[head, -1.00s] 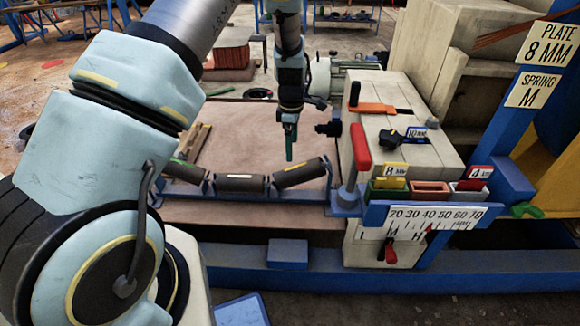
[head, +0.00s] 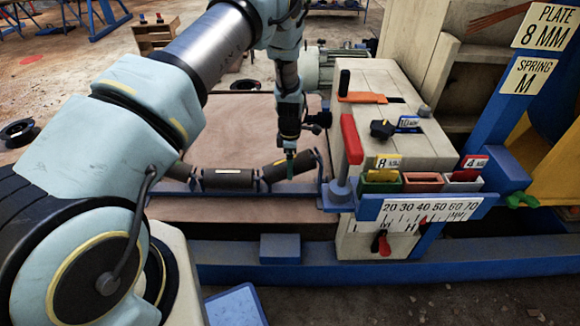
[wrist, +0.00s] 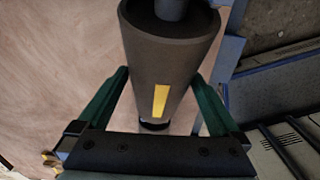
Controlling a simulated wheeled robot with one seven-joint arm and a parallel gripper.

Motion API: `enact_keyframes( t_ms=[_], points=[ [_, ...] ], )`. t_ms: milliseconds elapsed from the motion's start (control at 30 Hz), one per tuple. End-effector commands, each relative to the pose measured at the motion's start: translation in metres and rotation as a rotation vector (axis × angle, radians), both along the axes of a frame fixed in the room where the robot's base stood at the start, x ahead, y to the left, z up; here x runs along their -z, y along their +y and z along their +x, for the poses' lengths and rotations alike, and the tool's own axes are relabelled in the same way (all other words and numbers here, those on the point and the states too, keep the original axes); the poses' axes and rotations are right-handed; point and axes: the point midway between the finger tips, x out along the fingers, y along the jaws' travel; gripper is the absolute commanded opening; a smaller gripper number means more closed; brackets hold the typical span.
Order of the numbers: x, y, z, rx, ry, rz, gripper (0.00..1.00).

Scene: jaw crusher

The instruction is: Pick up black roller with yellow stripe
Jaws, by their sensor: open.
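The black roller with a yellow stripe (wrist: 165,60) fills the upper middle of the wrist view, its stripe (wrist: 161,100) facing the camera. In the head view it is the tilted right-hand roller (head: 304,162) of a row on a blue frame (head: 230,190). My gripper (wrist: 160,76) is open, with one green finger on either side of the roller. No clear contact shows. In the head view the fingertips (head: 290,165) are at the roller, partly covering it.
A middle roller (head: 228,179) lies just left of it, and my arm partly hides the left one. The crusher block (head: 400,95) with a red-handled lever (head: 351,140) stands close to the right. A brown board (head: 235,130) lies behind the rollers.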

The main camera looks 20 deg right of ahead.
Motion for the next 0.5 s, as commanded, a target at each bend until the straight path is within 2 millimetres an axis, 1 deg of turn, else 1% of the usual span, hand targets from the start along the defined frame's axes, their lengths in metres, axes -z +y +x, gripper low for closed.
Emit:
enact_keyframes(
  t_ms=[33,100,367,500],
  points=[
    [0.0061,0.0002,-0.0004,0.000,0.001,0.000,1.00],
    [0.0107,0.0000,-0.0004,0.000,0.001,0.000,1.00],
    [0.0126,-0.0003,-0.0001,0.000,0.000,-0.001,1.00],
    [0.0126,-0.0002,-0.0001,0.000,0.000,-0.001,0.84]
  ],
)
